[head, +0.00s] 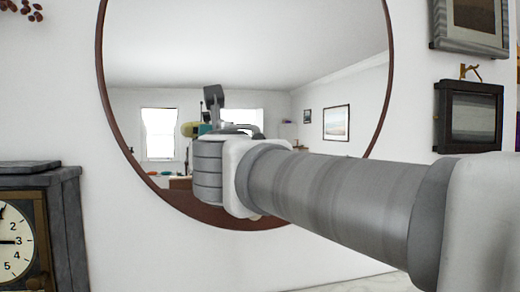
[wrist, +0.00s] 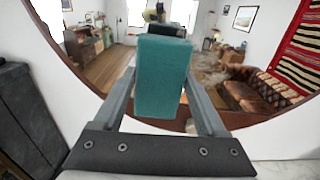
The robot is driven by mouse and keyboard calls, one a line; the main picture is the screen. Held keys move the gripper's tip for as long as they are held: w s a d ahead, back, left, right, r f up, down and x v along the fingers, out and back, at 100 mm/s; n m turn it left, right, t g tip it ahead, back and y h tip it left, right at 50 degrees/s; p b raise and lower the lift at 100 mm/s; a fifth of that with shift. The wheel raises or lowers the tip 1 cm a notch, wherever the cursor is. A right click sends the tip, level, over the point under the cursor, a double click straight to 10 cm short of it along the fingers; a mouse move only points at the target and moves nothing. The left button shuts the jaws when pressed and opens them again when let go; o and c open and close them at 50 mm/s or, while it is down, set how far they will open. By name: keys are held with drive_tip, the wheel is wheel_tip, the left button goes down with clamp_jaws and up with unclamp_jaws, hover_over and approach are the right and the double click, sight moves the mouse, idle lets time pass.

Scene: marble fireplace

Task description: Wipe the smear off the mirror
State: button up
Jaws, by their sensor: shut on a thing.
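The round mirror (head: 250,45) with a thin brown frame hangs on the white wall and reflects a room. It also fills most of the wrist view (wrist: 112,70). My gripper (wrist: 162,78) is shut on a teal sponge-like block (wrist: 163,90), held between its two fingers in front of the lower part of the glass. I cannot tell whether the block touches the glass. In the head view my arm and wrist hide most of the gripper and the lower middle of the mirror. I cannot make out a smear on the visible glass.
A dark clock (head: 62,225) stands at the lower left; its side shows in the wrist view (wrist: 25,115). Framed pictures (head: 470,115) hang on the wall right of the mirror. A pale marble surface (head: 345,285) lies below. The sofa, rug and windows appear as reflections.

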idle(0.3)
drive_tip(key=v, duration=0.3)
idle(0.3)
idle(0.4)
